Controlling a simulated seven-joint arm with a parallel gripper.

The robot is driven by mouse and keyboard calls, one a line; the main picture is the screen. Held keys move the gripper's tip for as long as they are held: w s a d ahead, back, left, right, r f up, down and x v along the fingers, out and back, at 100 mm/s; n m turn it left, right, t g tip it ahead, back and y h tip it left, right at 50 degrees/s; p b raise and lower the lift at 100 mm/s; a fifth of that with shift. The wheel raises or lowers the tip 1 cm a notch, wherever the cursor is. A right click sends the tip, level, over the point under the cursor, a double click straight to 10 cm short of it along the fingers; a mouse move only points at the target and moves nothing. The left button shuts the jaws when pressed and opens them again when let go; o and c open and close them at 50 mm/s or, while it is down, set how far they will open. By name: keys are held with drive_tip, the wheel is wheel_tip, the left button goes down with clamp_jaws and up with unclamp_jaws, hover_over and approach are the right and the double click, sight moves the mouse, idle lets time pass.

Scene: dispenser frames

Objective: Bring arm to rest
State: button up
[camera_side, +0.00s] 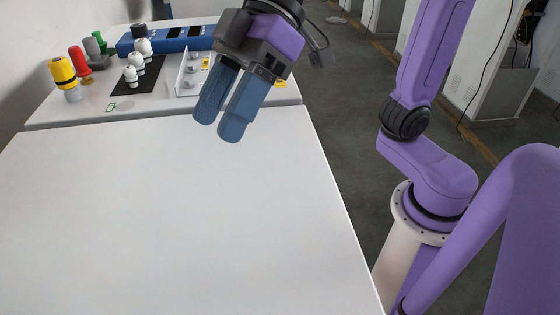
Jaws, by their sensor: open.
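My gripper (222,128) is at the top centre of the side view, with its two blue fingers pointing down and slightly left. The fingers are apart, with a narrow gap between them, and nothing is held. It hangs above the far edge of the white table, in front of the equipment at the back. My purple arm shows at the right. The gripper hides part of the back bench and the right end of the blue device.
The white table (180,220) is bare. On the back bench stand yellow (64,75), red (79,64) and green (99,43) capped items, small white bottles (137,66) on a black mat (125,88), a white bracket (188,75) and a blue device (172,40). Grey floor lies right of the table.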

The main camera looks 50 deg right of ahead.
drive_tip(key=s+d+n+g, duration=0.1)
drive_tip(key=s, duration=0.2)
drive_tip(key=s+d+f+n+g+h, duration=0.1)
drive_tip(key=s, duration=0.3)
drive_tip(key=s+d+f+n+g+h, duration=0.1)
drive_tip(key=s, duration=0.3)
drive_tip(key=shift+s+d, duration=0.2)
drive_tip(key=shift+d, duration=0.1)
drive_tip(key=s+d+f+n+h, duration=0.1)
drive_tip(key=s+d+f+h, duration=0.1)
drive_tip(key=s+d, duration=0.3)
drive_tip(key=w+d+f+m+t+h, duration=0.1)
drive_tip(key=w+d+f+m+h, duration=0.1)
drive_tip(key=w+d+f, duration=0.2)
drive_tip(key=w+d+f+m+t+h, duration=0.1)
drive_tip(key=w+d+f+m+h, duration=0.1)
drive_tip(key=d+f, duration=0.8)
drive_tip(key=shift+w+d+f+m+t+h, duration=0.15)
drive_tip(key=shift+w+f+m+t+h, duration=0.15)
drive_tip(key=shift+w+m, duration=0.55)
